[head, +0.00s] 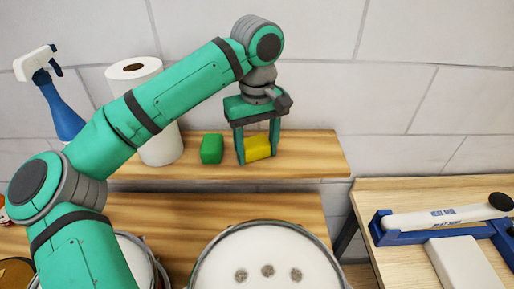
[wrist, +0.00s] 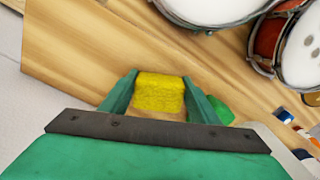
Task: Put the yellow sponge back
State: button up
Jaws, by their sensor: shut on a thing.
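The yellow sponge (head: 257,147) is a small block between the fingers of my gripper (head: 257,145), over the upper wooden shelf (head: 305,160). In the wrist view the yellow sponge (wrist: 160,93) sits between the two green fingertips of my gripper (wrist: 160,98), which are shut on it. The sponge is at or just above the shelf surface; I cannot tell whether it touches. A green sponge-like block (head: 212,148) stands on the shelf just left of my gripper, apart from it. In the wrist view the green block (wrist: 219,110) is partly hidden behind the right finger.
A paper towel roll (head: 160,148) and a blue spray bottle (head: 62,115) stand left on the shelf. Drums (head: 268,255) sit in front, below. A table (head: 385,190) at right holds a blue tool (head: 385,237). The shelf's right end is clear.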

aim_at(257, 145)
jog(key=o, duration=1)
jog(key=shift+s+f, duration=0.1)
jog(key=shift+f, duration=0.55)
notch_tip(257, 145, up, 14)
jog(key=shift+f, duration=0.2)
